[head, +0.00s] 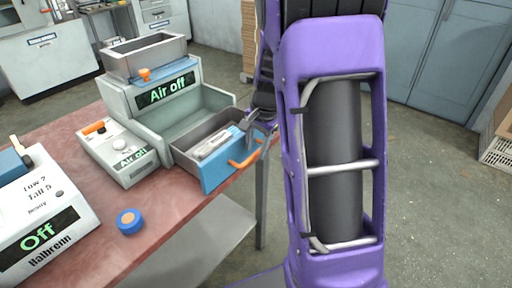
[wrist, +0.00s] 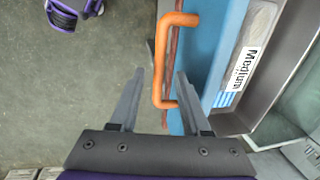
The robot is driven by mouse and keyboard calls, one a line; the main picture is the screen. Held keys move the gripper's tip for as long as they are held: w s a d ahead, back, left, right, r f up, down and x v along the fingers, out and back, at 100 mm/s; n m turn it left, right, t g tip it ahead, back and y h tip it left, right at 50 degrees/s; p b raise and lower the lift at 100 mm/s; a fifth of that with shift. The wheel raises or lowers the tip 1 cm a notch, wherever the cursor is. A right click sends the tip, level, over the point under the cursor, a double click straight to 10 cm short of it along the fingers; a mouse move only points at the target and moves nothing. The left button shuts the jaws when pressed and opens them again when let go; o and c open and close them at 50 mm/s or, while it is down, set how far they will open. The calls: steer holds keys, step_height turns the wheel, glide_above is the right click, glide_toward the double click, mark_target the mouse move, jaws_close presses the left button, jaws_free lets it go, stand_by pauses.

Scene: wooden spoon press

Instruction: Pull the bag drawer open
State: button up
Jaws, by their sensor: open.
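The bag drawer (head: 216,171) has a blue front and an orange handle, and it stands pulled out from the grey-green machine (head: 150,92). Packs lie inside, and a "Medium" label shows in the wrist view. The orange handle (wrist: 164,60) runs along the blue front in the wrist view. My gripper (wrist: 158,74) is open, with one finger on each side of the handle's near end. In the head view my gripper (head: 262,140) is at the drawer front, partly hidden by my arm. I cannot tell whether the fingers touch the handle.
A red table (head: 75,160) carries the machine, a small "Air off" box (head: 118,150), a white "Off" device (head: 40,225) and a blue round piece (head: 130,221). A grey tray (head: 146,58) sits on top of the machine.

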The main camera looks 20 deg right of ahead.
step_height(320, 180, up, 17)
steer(key=s+d+p, duration=0.1)
steer(key=s+p, duration=0.1)
steer(key=p, duration=0.1)
steer(key=shift+s+d, duration=0.3)
steer(key=shift+s, duration=0.1)
steer(key=shift+f, duration=0.1)
